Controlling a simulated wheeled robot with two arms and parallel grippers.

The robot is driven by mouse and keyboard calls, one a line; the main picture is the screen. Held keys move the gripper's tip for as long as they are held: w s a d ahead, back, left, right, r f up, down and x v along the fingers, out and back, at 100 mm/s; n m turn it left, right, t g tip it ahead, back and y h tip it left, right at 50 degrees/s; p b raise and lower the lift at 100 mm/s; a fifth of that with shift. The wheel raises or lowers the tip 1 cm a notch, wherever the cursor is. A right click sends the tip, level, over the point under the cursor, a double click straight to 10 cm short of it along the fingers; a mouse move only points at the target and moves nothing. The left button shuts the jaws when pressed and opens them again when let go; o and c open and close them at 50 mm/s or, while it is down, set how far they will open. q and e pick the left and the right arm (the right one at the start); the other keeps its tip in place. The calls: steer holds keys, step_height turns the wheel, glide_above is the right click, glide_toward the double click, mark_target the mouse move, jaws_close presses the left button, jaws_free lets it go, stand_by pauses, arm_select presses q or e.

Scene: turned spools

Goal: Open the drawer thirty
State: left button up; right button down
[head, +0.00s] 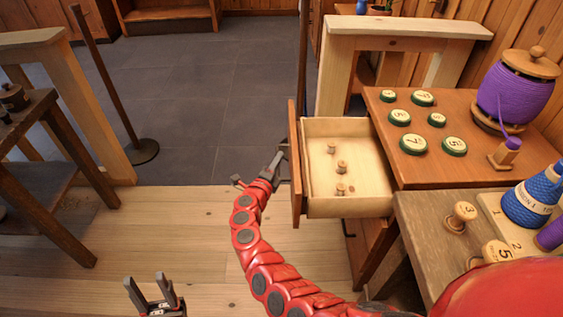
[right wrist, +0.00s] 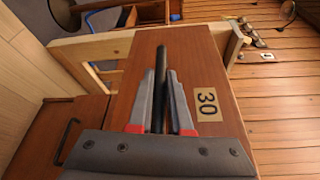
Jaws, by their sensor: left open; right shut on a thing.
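The drawer (head: 365,182) is pulled out of the wooden cabinet, and its pale inside shows in the head view. Several small wooden pieces lie in a row in it. In the right wrist view its brown front (right wrist: 205,65) bears the label 30 (right wrist: 207,104). A dark upright bar handle (right wrist: 160,85) stands between my right fingers. My right gripper (head: 281,160) is shut on this handle, at the outer side of the drawer front; it also shows in the right wrist view (right wrist: 161,92). My left gripper (head: 155,292) is open and empty, low over the floor.
On the cabinet top (head: 385,101) are several green-rimmed numbered discs and a purple spool (head: 513,90). A nearer table (head: 425,225) holds a blue cone (head: 535,198) and wooden pieces. A dark table (head: 45,215) stands left. Floor (head: 180,220) left of the drawer is clear.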

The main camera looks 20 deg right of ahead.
steer(key=c, duration=0.8)
jaws_free()
steer(key=shift+c, duration=0.2)
steer(key=p+v, duration=0.1)
steer(key=v, duration=1.6)
steer(key=shift+s, duration=0.25)
steer(key=shift+a+f, duration=0.1)
